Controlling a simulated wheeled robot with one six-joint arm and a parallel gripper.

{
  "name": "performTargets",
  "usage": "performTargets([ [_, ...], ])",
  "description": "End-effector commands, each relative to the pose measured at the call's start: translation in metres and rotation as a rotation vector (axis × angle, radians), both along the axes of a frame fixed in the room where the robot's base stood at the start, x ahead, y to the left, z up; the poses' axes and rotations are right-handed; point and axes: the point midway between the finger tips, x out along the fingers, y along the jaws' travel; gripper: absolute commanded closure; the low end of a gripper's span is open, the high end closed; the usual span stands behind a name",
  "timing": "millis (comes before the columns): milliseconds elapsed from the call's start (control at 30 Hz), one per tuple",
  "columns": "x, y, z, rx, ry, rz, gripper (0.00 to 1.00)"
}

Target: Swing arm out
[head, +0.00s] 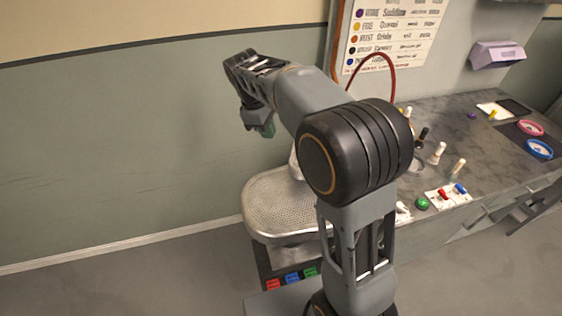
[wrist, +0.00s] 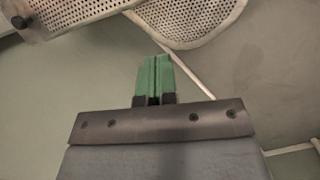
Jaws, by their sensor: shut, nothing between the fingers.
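My arm rises in the middle of the head view and bends to the left. My gripper (head: 268,130) hangs at its end, pointing down, above and left of a perforated metal tray (head: 285,205). In the wrist view the two green fingertips (wrist: 154,75) of my gripper lie side by side with only a thin line between them. They hold nothing. The perforated tray also shows at the top of the wrist view (wrist: 190,20), beyond the fingertips. No garment rail is visible in either view.
A grey counter (head: 455,115) on the right bears bottles, a green button (head: 422,204) and a switch panel (head: 447,195). A sign board (head: 395,35) and a purple holder (head: 497,55) are on the wall behind. The floor and wall at left are clear.

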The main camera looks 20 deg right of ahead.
Motion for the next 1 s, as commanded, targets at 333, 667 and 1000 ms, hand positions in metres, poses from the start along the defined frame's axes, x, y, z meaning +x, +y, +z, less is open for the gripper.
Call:
performTargets([
  [333, 0.046, 0.025, -0.043, -0.084, 0.170, 0.227, 1.00],
  [667, 0.042, 0.012, -0.087, -0.090, 0.186, 0.244, 1.00],
  [1000, 0.033, -0.013, -0.135, -0.088, 0.181, 0.241, 1.00],
])
